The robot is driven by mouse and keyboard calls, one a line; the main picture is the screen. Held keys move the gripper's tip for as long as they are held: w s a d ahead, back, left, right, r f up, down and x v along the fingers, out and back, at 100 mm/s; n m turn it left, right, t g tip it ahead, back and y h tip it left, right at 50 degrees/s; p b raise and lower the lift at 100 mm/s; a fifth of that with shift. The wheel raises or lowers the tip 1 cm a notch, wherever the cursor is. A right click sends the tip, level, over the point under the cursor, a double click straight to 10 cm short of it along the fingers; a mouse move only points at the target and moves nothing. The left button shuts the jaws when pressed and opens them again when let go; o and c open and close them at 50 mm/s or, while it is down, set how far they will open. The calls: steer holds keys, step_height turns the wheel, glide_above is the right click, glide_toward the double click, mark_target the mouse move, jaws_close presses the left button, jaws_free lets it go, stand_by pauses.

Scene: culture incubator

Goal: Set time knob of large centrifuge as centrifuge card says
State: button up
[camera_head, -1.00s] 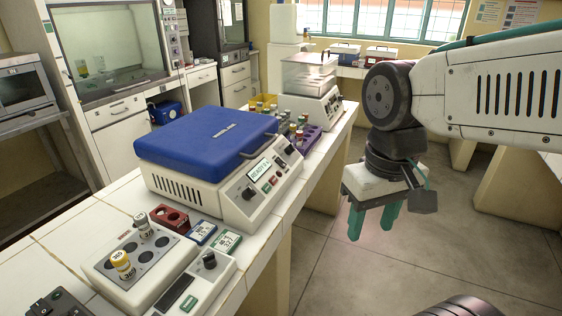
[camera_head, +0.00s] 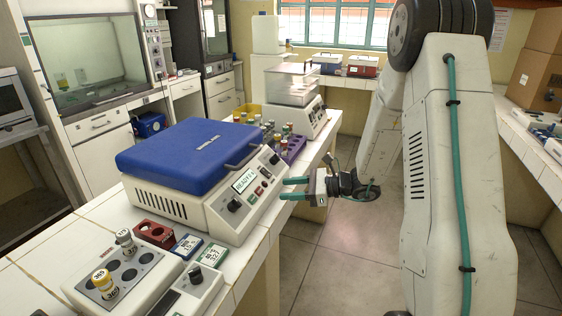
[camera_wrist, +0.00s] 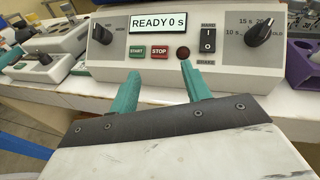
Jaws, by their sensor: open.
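The large centrifuge (camera_head: 215,210) has a closed blue lid (camera_head: 190,150) and a sloped front panel. In the wrist view, the time knob (camera_wrist: 259,28) is the dark knob at the panel's right, with marks for 10 s, 15 s, 20 and a partly covered hold mark. Its exact setting is hard to tell. The display (camera_wrist: 160,23) reads READY 0 s. A blue card (camera_head: 187,246) and a green card (camera_head: 212,255) stand before the centrifuge; their text is too small to read surely. My gripper (camera_head: 283,188) is open and empty, its teal fingers pointing at the panel, apart from the knob.
A second knob (camera_wrist: 103,33) sits at the panel's left, with start (camera_wrist: 136,52) and stop (camera_wrist: 160,52) buttons between. A smaller device with vials (camera_head: 125,275) and a red rack (camera_head: 153,233) stand in front. A purple rack (camera_head: 293,148) is just beyond the centrifuge.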

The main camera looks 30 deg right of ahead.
mark_target(281, 172)
steer(key=w+d+r+m+t+h, duration=0.1)
steer(key=w+d+m+t+h, duration=0.3)
steer(key=w+d+m+t, duration=0.35)
steer(key=shift+g, duration=0.55)
steer(key=x, duration=0.7)
steer(key=shift+w+a+r, duration=0.15)
steer(key=shift+w+a, duration=0.05)
steer(key=shift+w, duration=0.1)
steer(key=c, duration=1)
